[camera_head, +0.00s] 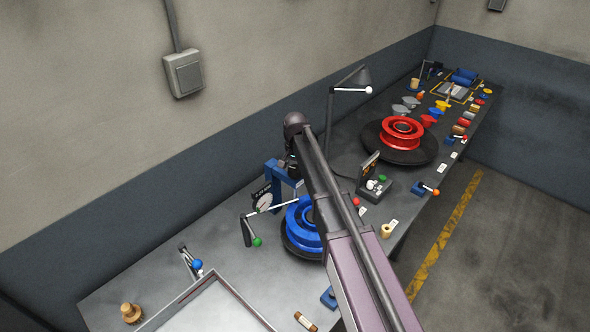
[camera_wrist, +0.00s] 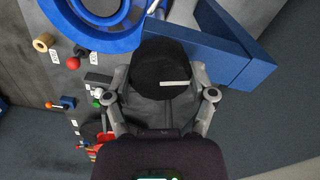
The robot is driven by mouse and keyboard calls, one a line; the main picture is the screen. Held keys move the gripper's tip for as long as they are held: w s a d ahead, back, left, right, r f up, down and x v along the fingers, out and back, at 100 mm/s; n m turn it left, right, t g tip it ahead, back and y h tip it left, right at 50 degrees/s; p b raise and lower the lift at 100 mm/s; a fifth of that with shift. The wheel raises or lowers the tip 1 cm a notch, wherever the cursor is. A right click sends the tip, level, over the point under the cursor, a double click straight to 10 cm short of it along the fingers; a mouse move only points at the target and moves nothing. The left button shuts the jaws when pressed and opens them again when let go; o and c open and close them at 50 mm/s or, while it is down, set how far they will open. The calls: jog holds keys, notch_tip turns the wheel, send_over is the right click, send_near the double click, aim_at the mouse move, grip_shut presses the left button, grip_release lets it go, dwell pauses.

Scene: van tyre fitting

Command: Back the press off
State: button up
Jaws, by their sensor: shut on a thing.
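The press is a blue frame (camera_head: 277,180) standing on the bench behind the blue wheel (camera_head: 300,226). In the wrist view its blue beam (camera_wrist: 225,50) runs across the upper right, with part of the blue wheel (camera_wrist: 95,35) at the upper left. My gripper (camera_wrist: 161,82) is shut on a round black knob (camera_wrist: 160,62) with a white mark on its face, right beside the blue beam. A finger lies on each side of the knob. In the head view my arm hides most of the gripper and the knob.
A dial gauge (camera_head: 264,202) and a green-tipped lever (camera_head: 257,241) stand left of the blue wheel. A red wheel (camera_head: 402,131) lies on a black turntable farther back. A desk lamp (camera_head: 351,80) stands by the wall. A grey tray (camera_head: 205,305) is at the front.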

jog(key=n, duration=2.1)
jog(key=shift+n, duration=0.4)
jog(key=n, duration=0.7)
